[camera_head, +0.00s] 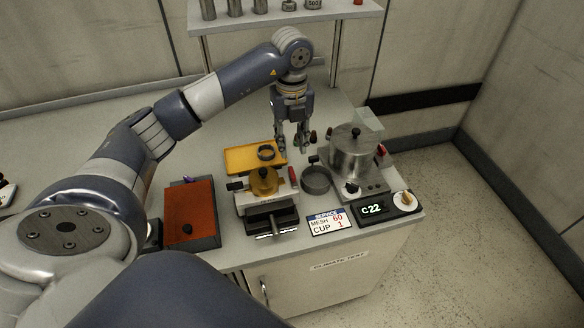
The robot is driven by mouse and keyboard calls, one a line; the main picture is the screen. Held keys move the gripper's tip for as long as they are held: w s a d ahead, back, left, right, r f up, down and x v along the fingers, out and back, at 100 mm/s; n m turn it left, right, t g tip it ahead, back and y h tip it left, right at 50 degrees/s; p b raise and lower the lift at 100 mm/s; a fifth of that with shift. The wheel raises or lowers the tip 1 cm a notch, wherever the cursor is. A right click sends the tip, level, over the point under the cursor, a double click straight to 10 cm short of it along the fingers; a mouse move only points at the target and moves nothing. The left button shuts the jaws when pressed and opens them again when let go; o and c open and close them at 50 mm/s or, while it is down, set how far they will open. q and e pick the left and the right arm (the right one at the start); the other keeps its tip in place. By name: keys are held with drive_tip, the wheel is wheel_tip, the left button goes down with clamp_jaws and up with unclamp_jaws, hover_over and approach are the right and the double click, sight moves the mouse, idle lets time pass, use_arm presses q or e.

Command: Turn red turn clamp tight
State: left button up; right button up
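A small red part (293,176) stands at the right side of the brass-topped device (264,182) in the middle of the bench. Another red part (381,150) shows at the right edge of the steel pot (353,152). I cannot tell for sure which of them is the red turn clamp, or how tight either is. My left gripper (292,147) points down above the bench, behind the first red part and left of the pot. Its fingers are apart, with nothing visible between them. My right gripper is not in view.
A yellow tray (238,158) holding a dark ring (266,152) lies left of the gripper. A shelf (260,18) stands behind.

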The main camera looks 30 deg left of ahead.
sight(292, 172)
use_arm(q)
wheel_tip(292, 172, down, 9)
drive_tip(key=p, duration=0.3)
drive_tip(key=shift+r, duration=0.15)
drive_tip(key=shift+f, duration=0.75)
clamp_jaws()
